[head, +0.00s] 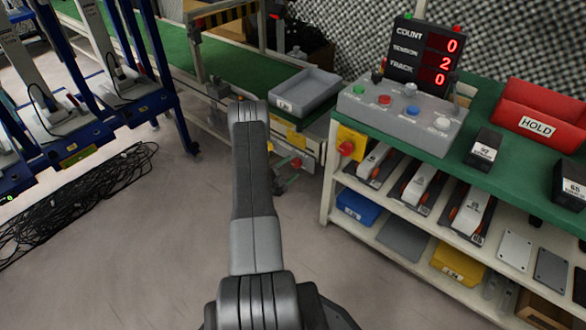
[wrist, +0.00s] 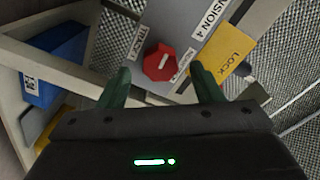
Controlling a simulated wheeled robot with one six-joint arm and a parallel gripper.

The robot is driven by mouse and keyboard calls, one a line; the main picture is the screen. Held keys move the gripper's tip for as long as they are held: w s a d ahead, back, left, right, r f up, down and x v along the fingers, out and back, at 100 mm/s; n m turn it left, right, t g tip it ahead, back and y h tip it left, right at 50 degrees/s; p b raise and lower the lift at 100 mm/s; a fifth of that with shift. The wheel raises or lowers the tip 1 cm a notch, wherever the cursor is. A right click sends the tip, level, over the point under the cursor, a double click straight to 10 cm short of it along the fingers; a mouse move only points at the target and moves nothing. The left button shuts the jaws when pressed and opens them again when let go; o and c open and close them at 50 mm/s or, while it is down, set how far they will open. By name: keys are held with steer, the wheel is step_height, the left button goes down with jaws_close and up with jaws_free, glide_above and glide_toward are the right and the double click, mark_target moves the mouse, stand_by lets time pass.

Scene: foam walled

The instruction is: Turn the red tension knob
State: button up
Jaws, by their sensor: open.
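The red tension knob (wrist: 159,64) is in the upper middle of the wrist view, on a grey panel (wrist: 190,47). A white line on its face runs nearly straight up in that view. Lettering beside it reads "TRACK" and "TENSION 4", partly cut off. My gripper (wrist: 160,73) is open, with one dark green finger to the left of the knob and one to the right. Gaps show on both sides, and I cannot tell how deep the fingers reach. In the head view my gripper (head: 288,182) is low beside the conveyor frame, partly hidden by my arm.
A yellow "LOCK" plate (wrist: 225,60) is close to the right finger. A blue bin (wrist: 52,62) lies left, behind a pale frame.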

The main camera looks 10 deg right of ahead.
steer(key=shift+x, duration=1.2)
steer(key=c, duration=1)
